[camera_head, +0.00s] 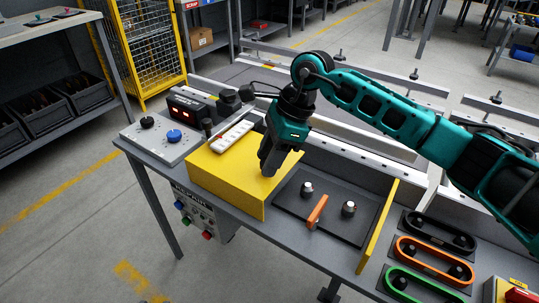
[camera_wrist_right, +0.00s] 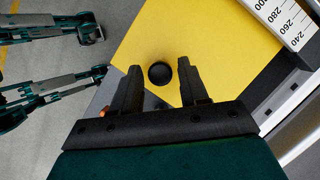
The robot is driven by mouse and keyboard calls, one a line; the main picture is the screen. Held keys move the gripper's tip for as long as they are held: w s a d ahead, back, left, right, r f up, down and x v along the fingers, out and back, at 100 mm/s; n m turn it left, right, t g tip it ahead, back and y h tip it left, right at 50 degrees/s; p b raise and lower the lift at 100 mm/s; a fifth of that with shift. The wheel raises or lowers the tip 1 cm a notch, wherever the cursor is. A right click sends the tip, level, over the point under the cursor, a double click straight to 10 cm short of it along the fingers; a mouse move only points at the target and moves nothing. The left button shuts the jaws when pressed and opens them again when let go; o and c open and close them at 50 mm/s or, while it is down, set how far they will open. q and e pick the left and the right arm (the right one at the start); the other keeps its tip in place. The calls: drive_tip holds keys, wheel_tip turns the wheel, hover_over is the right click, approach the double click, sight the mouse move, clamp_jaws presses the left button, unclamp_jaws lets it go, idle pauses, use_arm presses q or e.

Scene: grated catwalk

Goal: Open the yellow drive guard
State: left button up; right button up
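The yellow drive guard (camera_head: 228,174) is a box-shaped cover on the grey bench, left of a dark plate (camera_head: 322,212). Its yellow top (camera_wrist_right: 205,30) fills much of the right wrist view, with a round black knob (camera_wrist_right: 160,73) near one edge. My right gripper (camera_head: 268,168) points down over the guard's right part. In the right wrist view its two fingers (camera_wrist_right: 159,68) are apart, with the knob between their tips. I cannot tell whether they touch it. The knob is hidden by the gripper in the head view. My left gripper is not in view.
The dark plate carries two pale knobs and an orange lever (camera_head: 317,212). A thin yellow upright panel (camera_head: 378,228) stands at its right. Belt loops on dark mounts (camera_head: 432,262) lie farther right. A control box with a blue button (camera_head: 174,135) and red display (camera_head: 188,110) stands left.

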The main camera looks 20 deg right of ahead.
drive_tip(key=shift+o, duration=0.8)
drive_tip(key=p+v, duration=0.1)
drive_tip(key=v, duration=1.2)
drive_tip(key=shift+p, duration=0.3)
drive_tip(key=shift+a+f, duration=0.1)
